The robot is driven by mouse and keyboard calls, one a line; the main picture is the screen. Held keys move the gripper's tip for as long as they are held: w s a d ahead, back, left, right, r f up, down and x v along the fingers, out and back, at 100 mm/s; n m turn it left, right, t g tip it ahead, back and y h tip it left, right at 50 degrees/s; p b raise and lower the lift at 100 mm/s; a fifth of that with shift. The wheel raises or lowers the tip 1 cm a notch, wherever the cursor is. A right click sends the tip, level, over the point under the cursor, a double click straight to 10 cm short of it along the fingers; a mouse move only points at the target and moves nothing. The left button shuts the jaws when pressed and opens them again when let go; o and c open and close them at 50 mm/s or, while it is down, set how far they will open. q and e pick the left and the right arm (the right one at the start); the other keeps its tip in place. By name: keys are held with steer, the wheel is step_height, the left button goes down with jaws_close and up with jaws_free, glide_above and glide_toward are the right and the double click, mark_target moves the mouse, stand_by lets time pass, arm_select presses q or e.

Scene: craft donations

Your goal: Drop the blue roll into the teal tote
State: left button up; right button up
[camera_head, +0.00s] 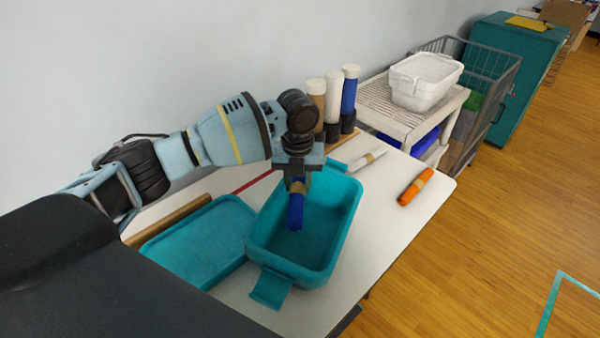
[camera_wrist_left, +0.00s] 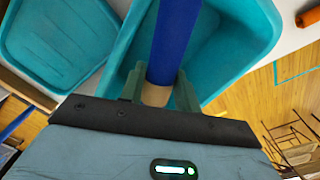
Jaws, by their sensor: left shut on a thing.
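The blue roll (camera_head: 296,212) hangs from my left gripper (camera_head: 298,184), which is shut on it near its tan band. In the left wrist view the blue roll (camera_wrist_left: 175,42) runs away from between the two fingers (camera_wrist_left: 160,92). The teal tote (camera_head: 334,252) stands open on the table, and the roll is over its opening, toward the left side. Whether the roll's lower end is below the rim is hard to tell. The tote's inside (camera_wrist_left: 222,50) looks empty where it shows. My right gripper is not in view.
A teal lid (camera_head: 200,242) lies left of the tote. An orange roll (camera_head: 416,186) and a white roll (camera_head: 367,160) lie to the right on the table (camera_head: 390,220). Upright rolls (camera_head: 349,92) stand behind. A cart (camera_head: 390,118) holds a white basket (camera_head: 425,82).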

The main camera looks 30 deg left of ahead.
mark_target(298, 182)
arm_select(q)
step_height(298, 182, down, 2)
steer(key=shift+f+b, duration=0.15)
steer(key=shift+b, duration=0.15)
steer(key=o, duration=1.1)
steer(key=shift+c, duration=0.2)
steer(key=shift+r, duration=4)
steer(key=shift+f, duration=0.1)
